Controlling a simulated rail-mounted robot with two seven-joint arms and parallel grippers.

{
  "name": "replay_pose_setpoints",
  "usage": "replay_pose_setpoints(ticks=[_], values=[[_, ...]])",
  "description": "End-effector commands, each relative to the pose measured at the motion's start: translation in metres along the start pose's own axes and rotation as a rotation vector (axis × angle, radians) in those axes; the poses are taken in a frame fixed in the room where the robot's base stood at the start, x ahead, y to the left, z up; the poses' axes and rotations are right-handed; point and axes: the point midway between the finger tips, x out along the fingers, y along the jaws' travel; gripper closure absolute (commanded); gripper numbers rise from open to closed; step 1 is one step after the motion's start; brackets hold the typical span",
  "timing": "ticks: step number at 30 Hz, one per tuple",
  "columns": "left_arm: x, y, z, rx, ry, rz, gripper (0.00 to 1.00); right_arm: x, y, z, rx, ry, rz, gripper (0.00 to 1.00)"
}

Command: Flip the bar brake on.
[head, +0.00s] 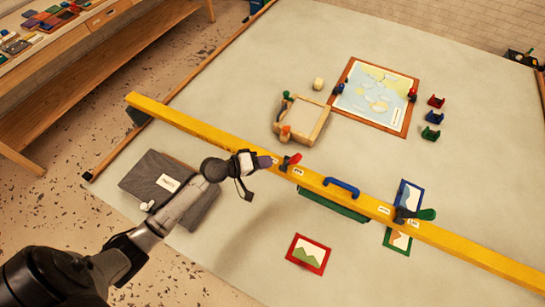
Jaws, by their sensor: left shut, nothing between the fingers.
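A long yellow bar (190,129) runs diagonally across the pale table. A red lever (291,161) sits on the bar, a blue handle (341,185) is to its right, and a green lever (416,214) on a dark mount is further right. No marking that I can read tells which lever is the brake. My right gripper is out of view.
A map in a wooden frame (347,112), a wooden tray (303,122) and small red, blue and green blocks lie beyond the bar. A red-framed picture (307,255) and a grey folded sheet (148,183) lie on the near side. The table's right part is clear.

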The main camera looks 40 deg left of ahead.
Motion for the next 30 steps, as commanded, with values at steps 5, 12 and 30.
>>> replay_pose_setpoints(ticks=[5,12,30], values=[[-0.012,0.003,0.002,0.003,-0.008,0.003,1.0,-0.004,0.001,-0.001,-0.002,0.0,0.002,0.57],[-0.016,0.004,0.002,0.005,-0.011,0.005,1.0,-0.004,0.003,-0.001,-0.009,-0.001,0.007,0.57],[-0.016,0.003,0.005,0.04,-0.027,-0.001,1.0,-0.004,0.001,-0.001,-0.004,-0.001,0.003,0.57]])
